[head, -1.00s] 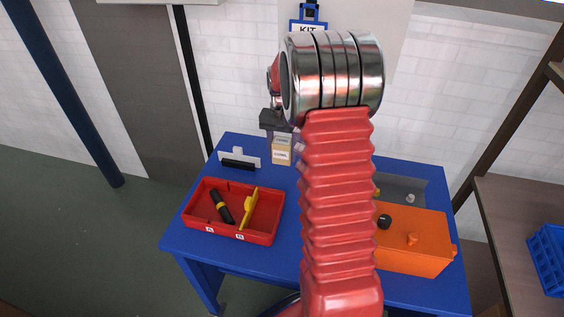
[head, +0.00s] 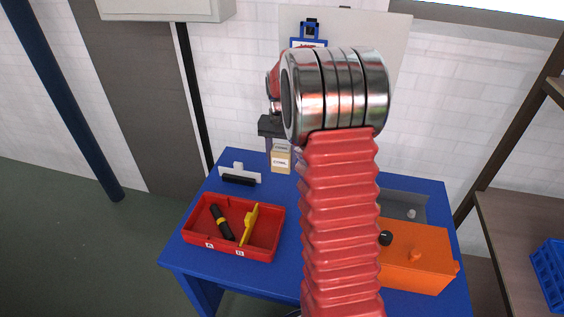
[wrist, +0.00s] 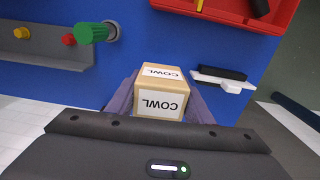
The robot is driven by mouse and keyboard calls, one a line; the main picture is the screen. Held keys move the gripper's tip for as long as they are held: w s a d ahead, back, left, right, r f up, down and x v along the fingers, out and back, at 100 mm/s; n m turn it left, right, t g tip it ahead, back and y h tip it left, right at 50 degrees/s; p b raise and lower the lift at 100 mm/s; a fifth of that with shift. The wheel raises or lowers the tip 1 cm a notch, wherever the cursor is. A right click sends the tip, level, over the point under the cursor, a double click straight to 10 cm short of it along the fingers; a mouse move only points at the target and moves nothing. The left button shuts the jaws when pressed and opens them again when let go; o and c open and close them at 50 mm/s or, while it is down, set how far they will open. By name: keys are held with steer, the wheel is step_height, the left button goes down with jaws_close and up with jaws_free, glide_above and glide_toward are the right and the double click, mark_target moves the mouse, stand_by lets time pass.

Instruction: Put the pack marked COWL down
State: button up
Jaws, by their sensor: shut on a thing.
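The pack marked COWL (head: 281,161) is a small tan box with white labels. It sits between the fingers of my gripper (head: 272,140), over the back part of the blue table (head: 290,222). In the wrist view the pack (wrist: 161,92) shows its COWL labels on two faces, with a finger of my gripper (wrist: 160,105) on each side. My gripper is shut on it. I cannot tell whether the underside of the pack touches the table. My red arm hides the middle of the table in the head view.
A red tray (head: 273,247) with a black-and-yellow tool and a yellow part stands at front left. A white-and-black piece (head: 239,175) lies left of the pack. A green knob (wrist: 91,33) shows in the wrist view.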

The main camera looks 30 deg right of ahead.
steer(key=w+a+f+n, duration=0.1)
steer(key=a+n, duration=0.3)
steer(key=a, duration=0.8)
steer(key=w+a+f+n, duration=0.1)
steer(key=a+n, duration=0.4)
steer(key=a, duration=0.8)
steer(key=shift+w+f, duration=0.25)
steer(key=shift+w, duration=0.2)
steer(key=shift+s+a, duration=0.1)
